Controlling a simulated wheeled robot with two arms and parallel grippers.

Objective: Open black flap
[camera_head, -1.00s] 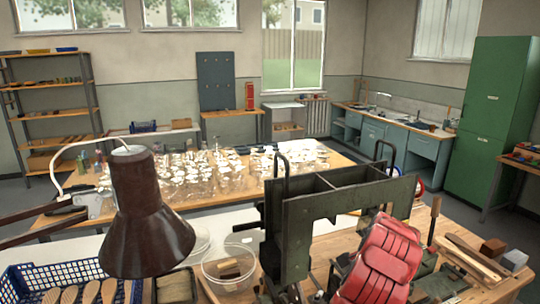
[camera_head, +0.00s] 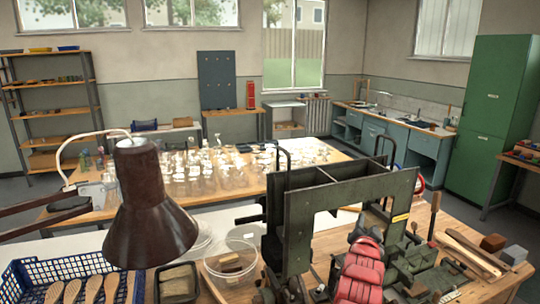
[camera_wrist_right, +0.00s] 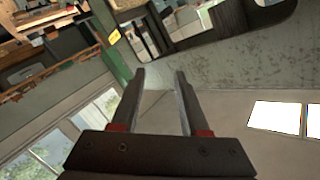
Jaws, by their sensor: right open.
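A dark green-grey machine (camera_head: 345,205) stands on the wooden bench in the head view, with an open, divided box-like top and two black upright loops. I cannot single out the black flap on it for certain. A dark piece (camera_head: 250,217) juts out at its left side. My red right arm (camera_head: 360,275) reaches in from the bottom, in front of the machine's arch. In the right wrist view my right gripper (camera_wrist_right: 160,75) is open with nothing between its fingers. A worn grey-green machine panel (camera_wrist_right: 235,65) with a cut-out lies beyond the fingertips. My left gripper is out of view.
A dark lamp (camera_head: 150,215) hangs at the left front. A blue crate (camera_head: 70,265) of wooden brush parts, a dark tray (camera_head: 178,283) and a clear bowl (camera_head: 230,265) stand left of the machine. Wooden strips (camera_head: 465,255) and blocks lie at right. Glassware crowds the table behind.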

